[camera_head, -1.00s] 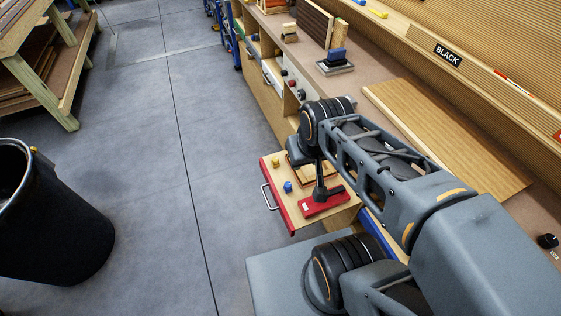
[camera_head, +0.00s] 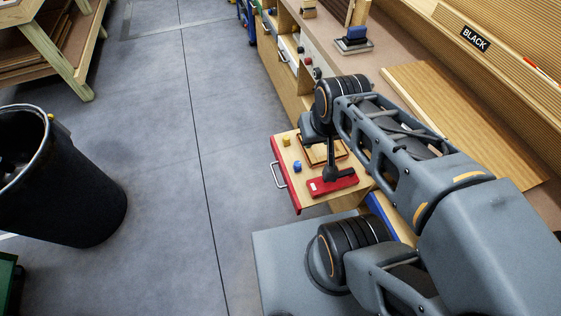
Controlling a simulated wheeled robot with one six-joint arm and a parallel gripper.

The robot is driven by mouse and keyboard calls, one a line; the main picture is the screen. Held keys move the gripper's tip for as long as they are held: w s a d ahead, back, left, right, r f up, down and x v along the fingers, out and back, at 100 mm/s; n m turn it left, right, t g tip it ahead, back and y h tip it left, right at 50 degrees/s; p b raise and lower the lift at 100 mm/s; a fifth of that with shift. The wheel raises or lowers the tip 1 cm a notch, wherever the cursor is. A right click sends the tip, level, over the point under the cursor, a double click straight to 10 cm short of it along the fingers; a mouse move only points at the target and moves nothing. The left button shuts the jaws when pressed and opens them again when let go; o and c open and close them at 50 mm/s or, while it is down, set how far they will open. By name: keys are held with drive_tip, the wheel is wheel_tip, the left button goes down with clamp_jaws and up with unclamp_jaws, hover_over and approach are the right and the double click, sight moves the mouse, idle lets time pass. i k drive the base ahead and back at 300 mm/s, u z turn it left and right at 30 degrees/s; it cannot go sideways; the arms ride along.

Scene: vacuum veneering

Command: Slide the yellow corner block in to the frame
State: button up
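The small yellow corner block (camera_head: 286,142) stands on the pulled-out wooden drawer board, near its back left corner. The wooden frame (camera_head: 338,155) lies to its right on the same board, partly hidden behind my arm. The yellow block is apart from the frame. The end of my arm hangs over the frame's left part, to the right of the yellow block. My gripper's fingers are not distinguishable there, so I cannot tell whether it is open or shut, or holds anything.
A blue block (camera_head: 297,166) stands in front of the yellow one. A red base (camera_head: 333,184) with a black upright lever is on the drawer's front part. The drawer (camera_head: 295,195) has a metal handle on its red front. A dark bin (camera_head: 75,190) stands left; the floor between is clear.

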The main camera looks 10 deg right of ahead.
sight(286, 138)
drive_tip(key=z, duration=0.95)
drive_tip(key=k, duration=1.25)
drive_tip(key=z, duration=0.3)
drive_tip(key=i, duration=0.4)
drive_tip(key=u, duration=1.5)
drive_tip(key=i, duration=0.95)
drive_tip(key=u, duration=1.15)
